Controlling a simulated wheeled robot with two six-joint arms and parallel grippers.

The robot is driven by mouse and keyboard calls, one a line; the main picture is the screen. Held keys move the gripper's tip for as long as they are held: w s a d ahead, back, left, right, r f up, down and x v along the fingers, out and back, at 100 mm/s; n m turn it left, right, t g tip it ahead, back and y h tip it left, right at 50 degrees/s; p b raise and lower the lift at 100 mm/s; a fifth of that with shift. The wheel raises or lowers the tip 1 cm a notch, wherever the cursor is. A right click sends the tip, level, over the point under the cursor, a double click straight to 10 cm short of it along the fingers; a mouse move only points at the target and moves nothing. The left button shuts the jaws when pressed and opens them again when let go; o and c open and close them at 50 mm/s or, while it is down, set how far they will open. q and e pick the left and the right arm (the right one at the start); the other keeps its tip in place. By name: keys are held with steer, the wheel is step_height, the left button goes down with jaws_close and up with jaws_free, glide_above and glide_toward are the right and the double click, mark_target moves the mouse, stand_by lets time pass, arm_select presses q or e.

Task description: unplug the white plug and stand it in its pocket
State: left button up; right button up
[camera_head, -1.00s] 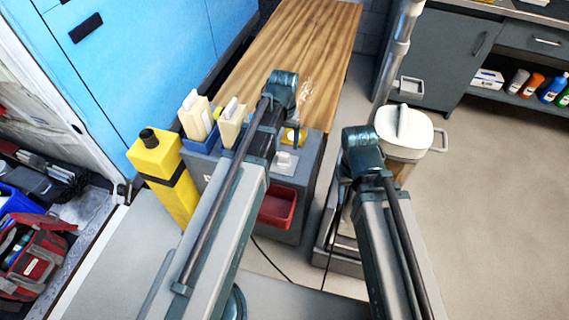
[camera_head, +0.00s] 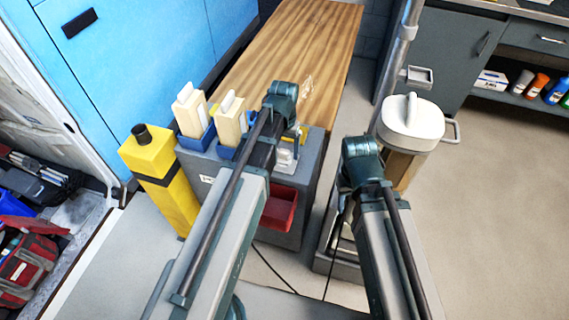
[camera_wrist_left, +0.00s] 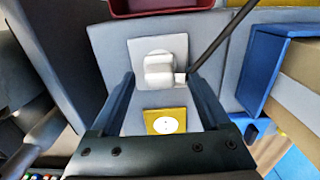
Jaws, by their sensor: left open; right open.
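The white plug (camera_wrist_left: 158,70) sits on a square pale plate (camera_wrist_left: 177,46) in the left wrist view, with a dark cord running up and right from it. Below it is a yellow plate (camera_wrist_left: 152,125) with a white round slotted face. My left gripper (camera_wrist_left: 163,84) is open, its fingers on either side of the plug; I cannot tell whether they touch it. In the head view the left wrist (camera_head: 283,100) is over the grey box and partly hides the plates. My right wrist (camera_head: 360,160) is right of the box; its fingers are hidden. I cannot make out the plug's pocket.
The grey box (camera_head: 222,185) carries blue holders (camera_head: 228,154) with cream pieces (camera_head: 231,120) and a red bin (camera_head: 278,206). A yellow bottle (camera_head: 160,180) stands left, a white-lidded container (camera_head: 411,120) right. A wooden table (camera_head: 300,50) lies behind. Open floor is at far right.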

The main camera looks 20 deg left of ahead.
mark_target(284, 151)
arm_select(q)
step_height(284, 151, down, 2)
steer(key=shift+f+b, duration=0.15)
steer(key=shift+b, duration=0.55)
arm_select(e)
step_height(284, 151, down, 2)
steer(key=shift+f, duration=0.15)
arm_select(q)
steer(key=shift+c, duration=0.2)
jaws_close()
steer(key=shift+r+p, duration=3.1)
arm_select(e)
step_height(284, 151, up, 6)
arm_select(q)
steer(key=shift+r, duration=0.1)
